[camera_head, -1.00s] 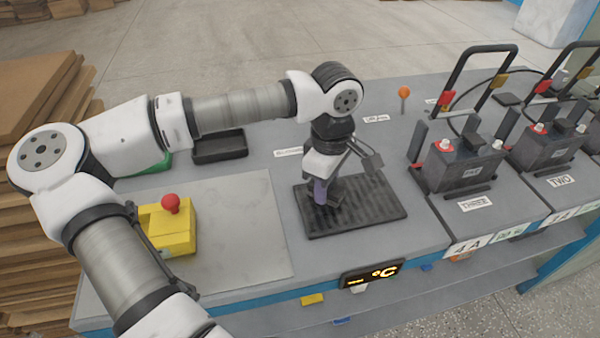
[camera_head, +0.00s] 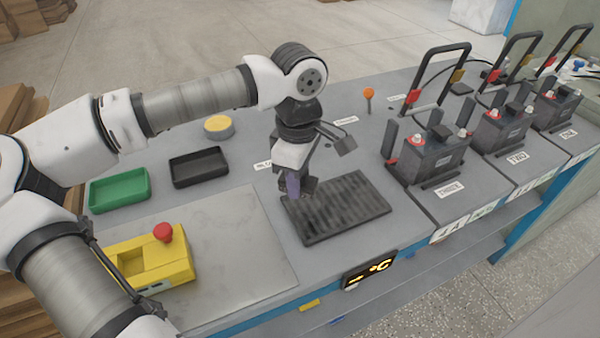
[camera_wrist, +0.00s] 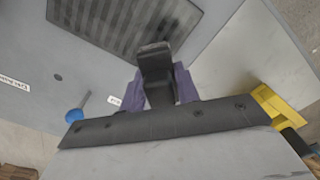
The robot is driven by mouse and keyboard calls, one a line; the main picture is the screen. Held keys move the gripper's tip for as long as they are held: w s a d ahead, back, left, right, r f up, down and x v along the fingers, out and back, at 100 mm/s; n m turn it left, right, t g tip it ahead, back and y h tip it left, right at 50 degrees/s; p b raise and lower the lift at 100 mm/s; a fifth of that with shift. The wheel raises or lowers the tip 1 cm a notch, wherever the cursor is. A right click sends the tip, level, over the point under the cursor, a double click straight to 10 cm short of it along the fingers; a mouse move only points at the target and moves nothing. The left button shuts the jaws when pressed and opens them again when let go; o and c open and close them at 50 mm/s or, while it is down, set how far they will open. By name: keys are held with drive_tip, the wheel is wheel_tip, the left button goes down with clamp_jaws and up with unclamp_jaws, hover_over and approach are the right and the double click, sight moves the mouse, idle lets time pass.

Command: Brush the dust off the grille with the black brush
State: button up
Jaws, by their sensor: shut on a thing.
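The dark ribbed grille (camera_head: 345,208) lies flat on the grey bench. It also shows at the top of the wrist view (camera_wrist: 105,22), with a greyish, dusty look between its ribs. My gripper (camera_head: 294,188) points down at the grille's back-left corner. In the wrist view its purple fingers (camera_wrist: 160,86) are shut on the black brush (camera_wrist: 156,62). The brush is at the grille's edge there; I cannot tell whether it touches the grille. The bristles are hidden.
A yellow box with a red button (camera_head: 152,260) stands on a pale plate at front left. Green (camera_head: 120,190) and black (camera_head: 199,168) trays lie behind. Batteries (camera_head: 435,155) in upright holders line the right. An orange-topped peg (camera_head: 369,95) stands at the back.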

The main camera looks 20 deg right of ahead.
drive_tip(key=shift+r+p, duration=0.6)
drive_tip(key=shift+r, duration=0.75)
drive_tip(key=shift+s, duration=0.1)
